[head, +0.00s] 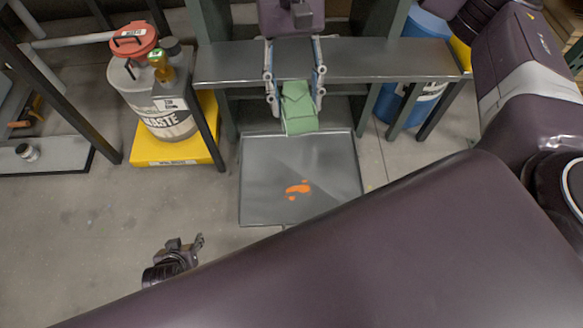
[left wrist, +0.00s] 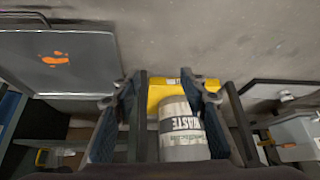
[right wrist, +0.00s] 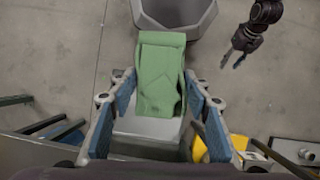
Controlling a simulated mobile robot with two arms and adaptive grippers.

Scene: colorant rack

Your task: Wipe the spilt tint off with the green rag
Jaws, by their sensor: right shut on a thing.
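The spilt tint (head: 298,189) is an orange blotch with a small spot beside it on the grey tray (head: 262,207). It also shows in the left wrist view (left wrist: 55,58). The green rag (head: 298,108) is folded and held in my right gripper (head: 296,90), over the far edge of the tray and beyond the spill. In the right wrist view the rag (right wrist: 160,75) sits between the two fingers. My left gripper (head: 196,244) is to the left of the tray. In the left wrist view its fingers (left wrist: 163,92) are apart with nothing between them.
A waste can (head: 168,118) with a red lid stands on a yellow base (head: 150,148) left of the tray. A dark metal bench (head: 375,58) is behind the tray, with a blue drum (head: 425,25) at right.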

